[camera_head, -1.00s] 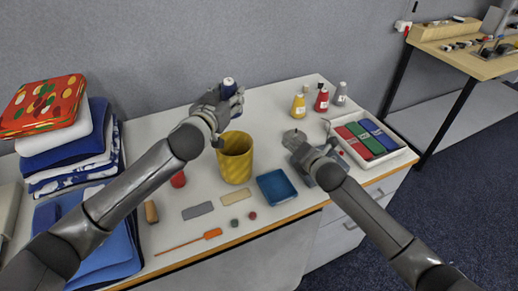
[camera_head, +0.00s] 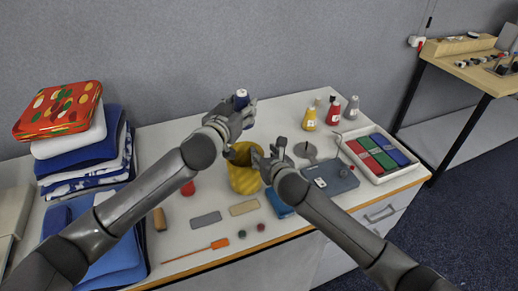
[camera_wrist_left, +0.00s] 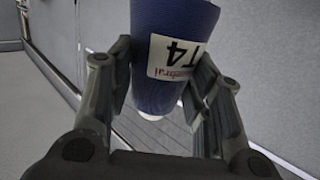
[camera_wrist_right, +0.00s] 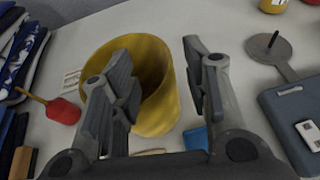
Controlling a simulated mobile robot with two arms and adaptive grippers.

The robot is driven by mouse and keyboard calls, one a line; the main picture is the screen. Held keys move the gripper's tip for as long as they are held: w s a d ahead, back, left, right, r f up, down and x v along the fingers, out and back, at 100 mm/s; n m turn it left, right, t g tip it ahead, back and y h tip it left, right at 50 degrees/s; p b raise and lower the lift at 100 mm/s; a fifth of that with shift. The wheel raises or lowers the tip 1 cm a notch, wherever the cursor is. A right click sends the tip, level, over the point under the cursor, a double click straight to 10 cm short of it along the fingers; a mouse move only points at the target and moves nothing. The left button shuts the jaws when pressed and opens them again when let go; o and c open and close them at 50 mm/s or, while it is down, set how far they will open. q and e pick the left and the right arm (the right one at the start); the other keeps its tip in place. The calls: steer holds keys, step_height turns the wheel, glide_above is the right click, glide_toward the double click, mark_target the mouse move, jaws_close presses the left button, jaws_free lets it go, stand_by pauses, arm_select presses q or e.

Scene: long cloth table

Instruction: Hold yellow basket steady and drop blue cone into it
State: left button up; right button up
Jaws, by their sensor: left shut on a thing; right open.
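The blue cone (camera_wrist_left: 170,50) with a white T4 label is between the fingers of my left gripper (camera_wrist_left: 160,85), which is shut on it. In the head view the left gripper (camera_head: 238,108) holds the cone (camera_head: 241,98) up, above and behind the yellow basket (camera_head: 243,180). The basket stands upright on the table. My right gripper (camera_head: 268,155) is open at the basket's right rim. In the right wrist view the basket (camera_wrist_right: 155,118) shows beyond and partly between the open fingers (camera_wrist_right: 160,75); whether they touch it I cannot tell.
A blue tray (camera_head: 280,208) is partly hidden by my right arm. A grey-blue device (camera_head: 332,178) and a tray of coloured blocks (camera_head: 380,155) lie right. Bottles (camera_head: 333,112) stand behind. Folded cloths (camera_head: 85,160) are stacked left. Small flat pieces (camera_head: 206,219) lie in front.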

mark_target(258, 147)
steer(key=shift+x, duration=3.7)
jaws_close()
